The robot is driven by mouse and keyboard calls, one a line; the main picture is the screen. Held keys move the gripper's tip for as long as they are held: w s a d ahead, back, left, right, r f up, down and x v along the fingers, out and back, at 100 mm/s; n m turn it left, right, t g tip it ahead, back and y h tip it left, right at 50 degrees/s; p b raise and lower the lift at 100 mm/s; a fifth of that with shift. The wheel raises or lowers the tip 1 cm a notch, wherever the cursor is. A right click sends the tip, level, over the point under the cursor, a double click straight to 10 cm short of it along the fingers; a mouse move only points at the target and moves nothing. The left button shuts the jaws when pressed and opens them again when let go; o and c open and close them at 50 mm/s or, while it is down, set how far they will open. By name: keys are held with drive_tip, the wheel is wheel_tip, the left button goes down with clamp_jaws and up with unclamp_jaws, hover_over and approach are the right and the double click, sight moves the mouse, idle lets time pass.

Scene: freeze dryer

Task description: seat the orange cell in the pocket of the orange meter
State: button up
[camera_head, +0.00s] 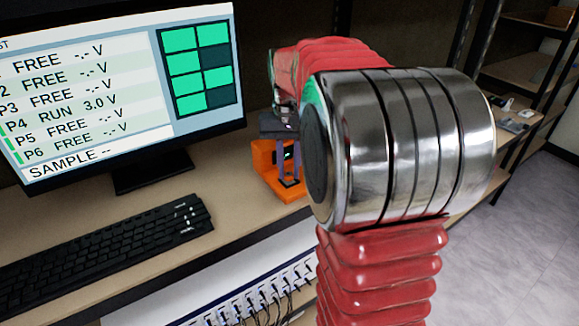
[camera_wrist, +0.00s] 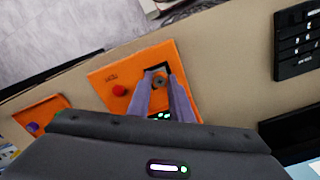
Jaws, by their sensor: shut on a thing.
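The orange meter (camera_wrist: 103,78) stands on the bench, with a red button (camera_wrist: 119,90) and a dark pocket (camera_wrist: 156,70) on top. In the head view the meter (camera_head: 266,160) is partly behind my arm. My gripper (camera_wrist: 161,84) points down at the pocket, its two purple fingers shut on a small round grey-topped piece (camera_wrist: 159,81), apparently the cell. This piece shows at the pocket opening; its orange colour and lower part are hidden, so I cannot tell how deep it sits. In the head view my gripper (camera_head: 290,180) is down at the meter.
A second orange object (camera_wrist: 40,117) lies left in the wrist view, partly hidden by my gripper body. The monitor (camera_head: 120,90) reads P4 RUN 3.0 V and SAMPLE "--". A keyboard (camera_head: 110,250) lies before it. Cabled slots (camera_head: 260,295) sit below the bench edge.

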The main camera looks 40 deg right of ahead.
sight(289, 174)
drive_tip(key=shift+f, duration=0.4)
drive_tip(key=o, duration=0.9)
drive_tip(key=shift+c, duration=0.2)
drive_tip(key=shift+r, duration=0.1)
drive_tip(key=shift+r, duration=3.6)
